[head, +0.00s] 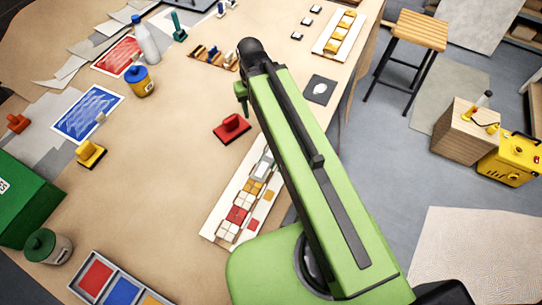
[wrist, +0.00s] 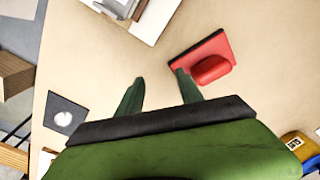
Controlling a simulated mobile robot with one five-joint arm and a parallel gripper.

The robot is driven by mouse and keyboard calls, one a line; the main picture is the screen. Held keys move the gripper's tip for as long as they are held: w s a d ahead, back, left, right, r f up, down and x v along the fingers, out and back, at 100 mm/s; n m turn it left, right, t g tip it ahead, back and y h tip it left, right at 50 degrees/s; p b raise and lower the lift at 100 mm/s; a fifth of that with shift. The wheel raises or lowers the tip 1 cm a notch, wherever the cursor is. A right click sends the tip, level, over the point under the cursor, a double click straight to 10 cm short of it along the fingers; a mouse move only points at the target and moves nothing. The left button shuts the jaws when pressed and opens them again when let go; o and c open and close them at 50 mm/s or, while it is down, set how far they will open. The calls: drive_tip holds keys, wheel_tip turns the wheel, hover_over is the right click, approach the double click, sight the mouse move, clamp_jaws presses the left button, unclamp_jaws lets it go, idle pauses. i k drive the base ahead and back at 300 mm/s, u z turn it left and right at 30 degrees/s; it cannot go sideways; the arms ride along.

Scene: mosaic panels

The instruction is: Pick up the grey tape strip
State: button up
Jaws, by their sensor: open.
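My gripper (wrist: 158,90) is open and empty in the wrist view, its two green fingers spread above the bare tabletop. In the head view one green finger (head: 242,94) shows at the far end of my arm. A white panel with coloured tiles (head: 212,228) lies along the table edge, partly hidden behind my arm. A grey piece (head: 263,167) at its far end may be the grey tape strip, but I cannot tell for sure. The panel's end (wrist: 152,28) shows at the top of the wrist view, beyond the fingertips and apart from them.
A red float-like tool (head: 232,128) lies close to the panel; it also shows right of the fingers in the wrist view (wrist: 212,68). A dark square with a white blob (head: 320,90) lies near the table edge. Another tile panel (head: 327,48) lies farther back. The middle tabletop is clear.

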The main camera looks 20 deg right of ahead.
sight(263, 168)
drive_tip(key=u, duration=0.35)
drive_tip(key=k, duration=1.35)
drive_tip(key=u, duration=0.65)
drive_tip(key=i, duration=1)
drive_tip(key=u, duration=0.45)
